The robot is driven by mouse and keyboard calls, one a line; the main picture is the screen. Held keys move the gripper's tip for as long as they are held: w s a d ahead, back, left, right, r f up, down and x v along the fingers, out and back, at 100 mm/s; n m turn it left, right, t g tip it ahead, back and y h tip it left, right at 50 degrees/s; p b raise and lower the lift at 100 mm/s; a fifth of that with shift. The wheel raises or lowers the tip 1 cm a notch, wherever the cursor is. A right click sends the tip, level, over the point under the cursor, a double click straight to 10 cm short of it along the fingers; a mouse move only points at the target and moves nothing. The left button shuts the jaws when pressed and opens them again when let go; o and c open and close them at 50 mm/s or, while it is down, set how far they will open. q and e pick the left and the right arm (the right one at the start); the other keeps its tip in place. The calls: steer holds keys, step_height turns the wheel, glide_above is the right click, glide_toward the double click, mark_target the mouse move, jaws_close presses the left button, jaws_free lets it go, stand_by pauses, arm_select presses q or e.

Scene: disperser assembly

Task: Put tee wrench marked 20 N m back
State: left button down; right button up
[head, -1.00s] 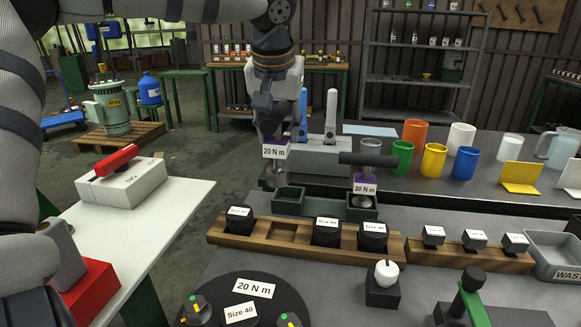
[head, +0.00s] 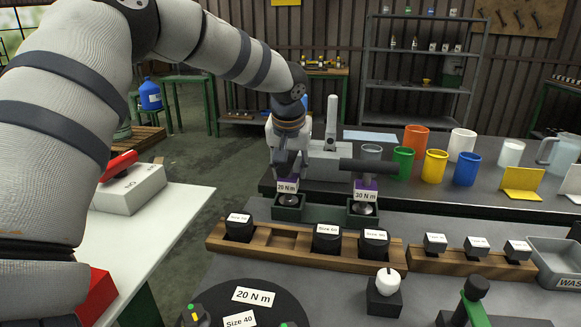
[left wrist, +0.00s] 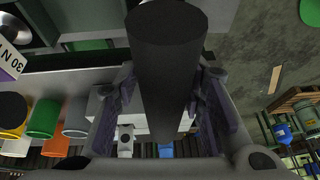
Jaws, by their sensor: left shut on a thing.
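My left gripper (head: 287,168) is shut on the tee wrench marked 20 N m (head: 287,187), which is upright with a purple label collar. Its black handle bar (left wrist: 168,80) lies between the two fingers in the left wrist view. The wrench's metal lower end is at the left pocket of the dark green holder (head: 325,212); I cannot tell whether it rests on the pocket floor. The tee wrench marked 30 N m (head: 364,190) stands in the right pocket, and its label (left wrist: 12,58) shows in the left wrist view. My right gripper is not in view.
A wooden rack (head: 290,252) with black Size sockets stands in front of the holder. A smaller wooden rack (head: 470,261) and a waste bin (head: 555,262) are at right.

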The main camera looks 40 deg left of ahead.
arm_select(q)
steer(key=shift+r, duration=0.2)
steer(key=c, duration=1.1)
jaws_free()
steer(key=shift+f, duration=0.2)
steer(key=shift+o, duration=0.2)
steer(key=v, duration=1.2)
steer(key=shift+d+r, duration=0.1)
steer(key=shift+r, duration=0.05)
